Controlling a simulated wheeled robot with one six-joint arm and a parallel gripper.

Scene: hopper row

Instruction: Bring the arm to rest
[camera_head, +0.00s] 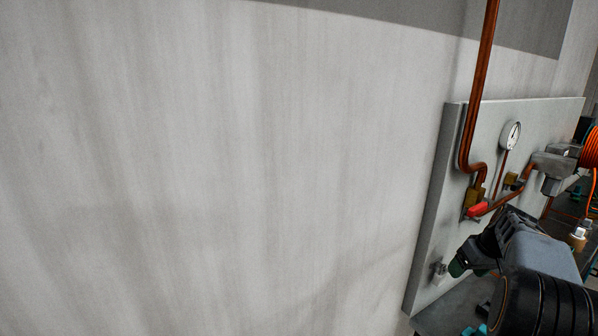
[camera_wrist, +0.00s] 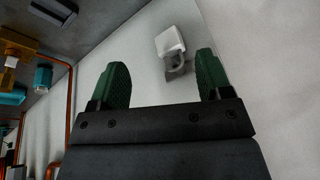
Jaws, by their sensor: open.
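My gripper (camera_head: 458,268) is at the lower right in the head view, in front of the grey wall panel. In the wrist view my gripper (camera_wrist: 163,74) shows two green fingers spread apart with nothing held between them. A small pale fitting with a grey metal loop (camera_wrist: 171,46) is on the panel beyond the fingertips, apart from them as far as I can tell. It also shows in the head view (camera_head: 438,272), just left of the fingertips. My forearm covers the lower right of the head view.
The panel (camera_head: 430,215) carries a copper pipe (camera_head: 480,80), a round gauge (camera_head: 511,135), a red valve handle (camera_head: 477,210) and a grey metal fitting (camera_head: 550,168). An orange coil (camera_head: 590,148) is at the right edge. The pale wall (camera_head: 220,170) to the left is bare.

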